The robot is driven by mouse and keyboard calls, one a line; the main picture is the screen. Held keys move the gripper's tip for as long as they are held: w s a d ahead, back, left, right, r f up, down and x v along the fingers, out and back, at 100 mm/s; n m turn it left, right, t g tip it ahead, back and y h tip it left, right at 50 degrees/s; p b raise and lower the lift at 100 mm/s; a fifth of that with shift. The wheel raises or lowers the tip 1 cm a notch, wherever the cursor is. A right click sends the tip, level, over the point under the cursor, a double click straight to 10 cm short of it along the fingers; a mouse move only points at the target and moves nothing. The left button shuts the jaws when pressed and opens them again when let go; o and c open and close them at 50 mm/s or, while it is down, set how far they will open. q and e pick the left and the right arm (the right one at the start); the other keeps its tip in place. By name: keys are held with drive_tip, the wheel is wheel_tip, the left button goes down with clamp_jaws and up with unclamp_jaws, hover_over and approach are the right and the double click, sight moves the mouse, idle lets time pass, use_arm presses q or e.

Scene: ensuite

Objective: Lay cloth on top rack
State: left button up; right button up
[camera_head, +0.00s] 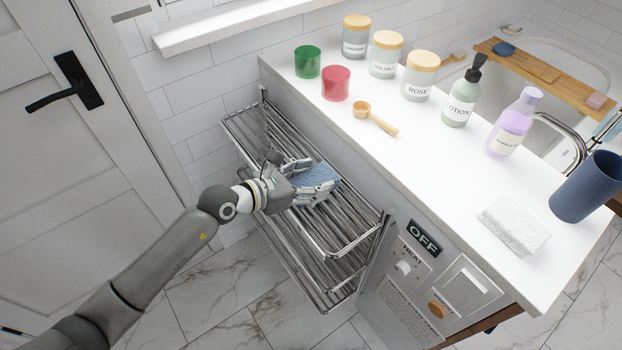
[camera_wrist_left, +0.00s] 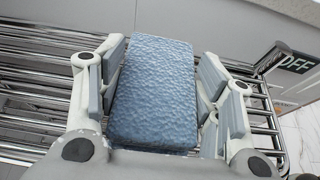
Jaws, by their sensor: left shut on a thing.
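The blue cloth (camera_head: 318,176) is a folded, textured block at the top rack, partly hidden by my gripper in the head view. In the left wrist view the cloth (camera_wrist_left: 155,92) lies between the two fingers, its long sides facing them. My left gripper (camera_head: 303,181) is shut on the cloth, just at or over the bars; I cannot tell whether the cloth touches them. The top rack (camera_head: 350,238) is a chrome shelf of parallel bars on the side of the counter, with a lower rack (camera_head: 322,293) beneath it. My right gripper is not in view.
The white counter (camera_head: 420,160) beside the rack holds green and red cups (camera_head: 335,84), several jars (camera_head: 420,76), bottles (camera_head: 461,95), a wooden scoop (camera_head: 376,120) and a white sponge-like block (camera_head: 514,225). A heater panel (camera_head: 420,281) is at the rack's near end. A door (camera_head: 70,150) stands left.

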use_arm(q)
drive_tip(key=shift+f, duration=0.2)
drive_tip(key=o, duration=1)
drive_tip(key=shift+r, duration=0.1)
drive_tip(key=shift+s+a+r, duration=0.1)
drive_tip(key=shift+a, duration=0.1)
drive_tip(key=shift+b+v, duration=0.45)
drive_tip(key=shift+v, duration=5.35)
